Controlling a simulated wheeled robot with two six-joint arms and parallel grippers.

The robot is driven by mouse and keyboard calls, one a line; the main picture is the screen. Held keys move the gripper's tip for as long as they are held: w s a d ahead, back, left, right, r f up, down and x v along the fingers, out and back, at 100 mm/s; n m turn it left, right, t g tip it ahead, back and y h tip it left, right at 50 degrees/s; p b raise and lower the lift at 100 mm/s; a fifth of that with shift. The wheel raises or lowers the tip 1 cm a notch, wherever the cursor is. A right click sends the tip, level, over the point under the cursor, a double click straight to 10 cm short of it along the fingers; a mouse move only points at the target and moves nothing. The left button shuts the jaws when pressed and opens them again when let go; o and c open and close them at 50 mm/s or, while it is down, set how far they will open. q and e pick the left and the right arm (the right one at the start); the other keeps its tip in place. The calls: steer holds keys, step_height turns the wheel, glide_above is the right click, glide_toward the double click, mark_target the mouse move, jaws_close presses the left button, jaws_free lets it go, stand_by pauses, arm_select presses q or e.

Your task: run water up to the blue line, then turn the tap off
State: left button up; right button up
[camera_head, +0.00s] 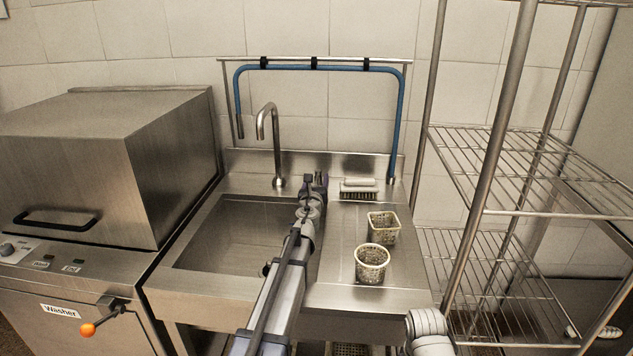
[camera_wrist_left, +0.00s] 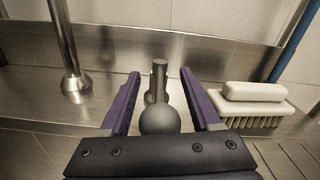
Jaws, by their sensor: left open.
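I see no water stream and no blue line inside the basin, which my left arm partly covers. My left gripper (camera_head: 314,182) is at the back edge of the sink, right of the tap. In the left wrist view, the gripper (camera_wrist_left: 161,76) is open, with its purple fingers on either side of a short lever (camera_wrist_left: 159,72) with a dark ball end (camera_wrist_left: 160,119). The tap's base (camera_wrist_left: 76,82) shows to the left.
A brush (camera_head: 358,187) lies right of the gripper. Two perforated baskets (camera_head: 383,228) (camera_head: 372,262) stand on the drainboard. A blue hose (camera_head: 320,68) hangs on a rail behind. The washer (camera_head: 100,160) is left, a wire rack (camera_head: 540,175) right.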

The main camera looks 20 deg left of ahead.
arm_select(q)
jaws_close()
stand_by(0.5)
stand_by(0.9)
